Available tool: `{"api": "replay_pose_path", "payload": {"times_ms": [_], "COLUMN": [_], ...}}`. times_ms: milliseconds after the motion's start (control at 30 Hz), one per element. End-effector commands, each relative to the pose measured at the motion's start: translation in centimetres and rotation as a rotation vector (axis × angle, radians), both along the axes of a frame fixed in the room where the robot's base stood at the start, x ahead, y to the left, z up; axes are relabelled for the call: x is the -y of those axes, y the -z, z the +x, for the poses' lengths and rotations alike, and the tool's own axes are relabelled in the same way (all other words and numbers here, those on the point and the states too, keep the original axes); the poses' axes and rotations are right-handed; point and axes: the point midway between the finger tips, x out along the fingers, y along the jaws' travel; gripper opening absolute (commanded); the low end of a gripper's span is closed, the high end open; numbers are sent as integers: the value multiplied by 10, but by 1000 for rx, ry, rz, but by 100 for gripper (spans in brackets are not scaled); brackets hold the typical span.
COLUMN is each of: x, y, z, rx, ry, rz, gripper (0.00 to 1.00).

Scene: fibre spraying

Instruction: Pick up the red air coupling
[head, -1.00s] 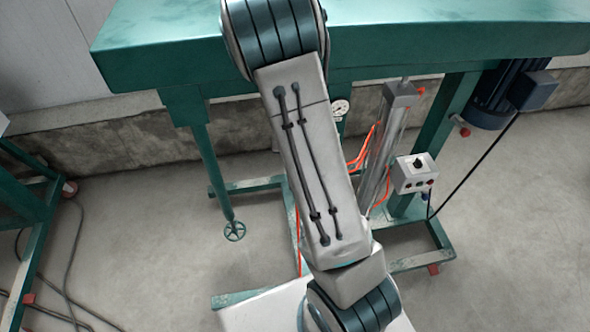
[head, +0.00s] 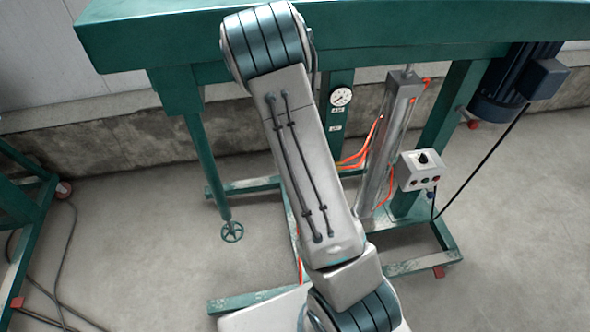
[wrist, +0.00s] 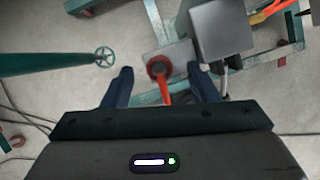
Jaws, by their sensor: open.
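My gripper (wrist: 159,76) is open, with one dark finger on each side of the coupling. A gap shows on both sides, and I cannot tell how far below the fingertips the coupling lies. In the head view my arm crosses the middle; I cannot make out the gripper or the coupling there.
A green machine table (head: 420,32) spans the top. Below it are a pressure gauge (head: 341,96), a metal cylinder (head: 392,140), orange hoses (head: 360,155) and a control box (head: 420,170). A handwheel (wrist: 104,57) is left of my fingers. A grey box (wrist: 220,32) is close to the right finger.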

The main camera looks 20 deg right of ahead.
Motion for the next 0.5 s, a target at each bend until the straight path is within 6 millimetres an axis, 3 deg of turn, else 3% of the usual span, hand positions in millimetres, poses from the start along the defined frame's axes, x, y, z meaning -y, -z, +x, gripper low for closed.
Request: {"api": "replay_pose_path", "payload": {"times_ms": [33,200,467,500], "x": [0,4,4,4], "y": [13,33,33,33], "z": [2,9,11,11], "rx": [-1,-1,1,1], "ry": [-1,1,-1,-1], "rz": [-1,-2,-2,-2], "gripper": [54,54,54,45]}}
